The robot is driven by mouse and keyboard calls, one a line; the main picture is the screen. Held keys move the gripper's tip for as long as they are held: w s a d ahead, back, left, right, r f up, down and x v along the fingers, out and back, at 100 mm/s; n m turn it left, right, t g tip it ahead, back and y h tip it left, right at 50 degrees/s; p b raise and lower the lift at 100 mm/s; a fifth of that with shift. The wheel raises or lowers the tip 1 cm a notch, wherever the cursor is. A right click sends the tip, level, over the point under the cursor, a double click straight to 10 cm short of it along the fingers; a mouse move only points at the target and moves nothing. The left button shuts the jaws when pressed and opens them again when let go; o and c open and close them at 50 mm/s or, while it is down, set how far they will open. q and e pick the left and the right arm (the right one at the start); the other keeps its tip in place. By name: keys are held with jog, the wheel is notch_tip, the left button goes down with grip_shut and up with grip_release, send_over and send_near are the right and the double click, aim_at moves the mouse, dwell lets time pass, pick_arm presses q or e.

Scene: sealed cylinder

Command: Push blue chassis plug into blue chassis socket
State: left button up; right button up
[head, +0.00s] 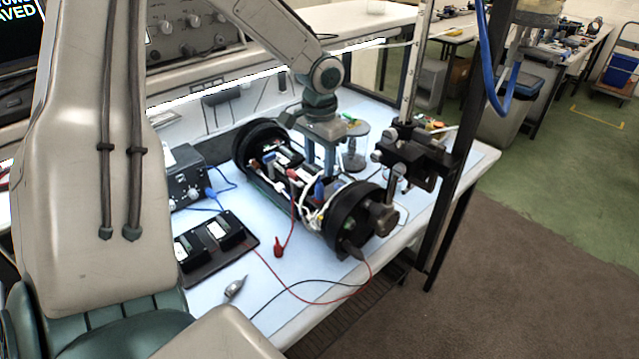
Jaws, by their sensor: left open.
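The open cylinder chassis lies on the bench between two black end rings, the near one (352,222) and the far one (250,140). My left gripper (321,172) points down over the chassis interior, its two fingers apart. A small blue part (319,190) shows just below the fingertips. I cannot tell whether it is the blue chassis plug or socket, or whether the fingers touch it. Another small blue part (269,158) sits farther left in the chassis. White cables (314,214) and a red plug (292,174) lie close by. My right gripper is not in view.
A clamp stand (410,155) on a vertical post crowds the chassis on the right. A black tray (215,245), a meter box (188,180), a red clip (279,246) and loose leads lie in front.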

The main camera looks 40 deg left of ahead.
aim_at(320, 184)
pick_arm(q)
jog(key=shift+f+b, duration=0.65)
jog(key=shift+f, duration=0.15)
notch_tip(320, 184, down, 7)
jog(key=b, duration=0.5)
jog(key=shift+r, duration=0.1)
jog(key=shift+p, duration=0.3)
dwell(0.3)
grip_shut()
jog(key=shift+r, duration=0.15)
